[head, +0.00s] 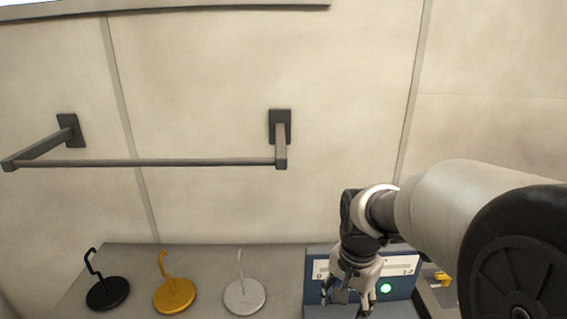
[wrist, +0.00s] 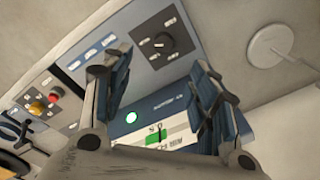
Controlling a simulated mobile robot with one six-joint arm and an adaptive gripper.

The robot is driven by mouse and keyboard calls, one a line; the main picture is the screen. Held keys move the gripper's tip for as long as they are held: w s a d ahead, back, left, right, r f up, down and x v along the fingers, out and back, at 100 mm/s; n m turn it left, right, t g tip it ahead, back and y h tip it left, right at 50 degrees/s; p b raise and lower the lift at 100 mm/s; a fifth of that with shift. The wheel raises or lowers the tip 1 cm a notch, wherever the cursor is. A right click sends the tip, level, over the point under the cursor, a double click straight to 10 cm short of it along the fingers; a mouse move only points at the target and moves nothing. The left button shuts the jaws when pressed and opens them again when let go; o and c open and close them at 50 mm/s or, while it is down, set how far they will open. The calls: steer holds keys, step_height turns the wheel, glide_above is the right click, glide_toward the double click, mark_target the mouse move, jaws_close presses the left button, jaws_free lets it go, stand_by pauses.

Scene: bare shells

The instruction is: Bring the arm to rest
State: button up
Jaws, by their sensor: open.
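My arm reaches in from the right of the head view, its wrist bent down. My gripper (head: 347,305) hangs in front of a blue box-shaped device (head: 316,258) with a pale front panel and a lit green light (head: 385,288). In the wrist view my gripper (wrist: 160,70) has its two fingers well apart, and nothing shows held between them. The blue device shows beyond the fingers, with its green light (wrist: 131,117) between them. I cannot tell whether a fingertip touches the device.
A black hook stand (head: 107,293), a yellow one (head: 174,296) and a white one (head: 245,297) stand on the grey counter (head: 205,258) to the left. A dark rail (head: 190,162) juts from the wall above. A yellow part (head: 442,278) shows at right. A control panel has a black knob (wrist: 182,44).

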steer(key=s+r+n+t, duration=0.2)
steer(key=s+r+n, duration=0.1)
steer(key=s, duration=0.6)
steer(key=s+r+n+t+b, duration=0.1)
steer(key=s+r+n, duration=0.3)
steer(key=s, duration=0.5)
steer(key=shift+s+r+n+t, duration=0.2)
steer(key=shift+s+n+t, duration=0.2)
steer(key=shift+n, duration=0.5)
steer(key=shift+c, duration=0.4)
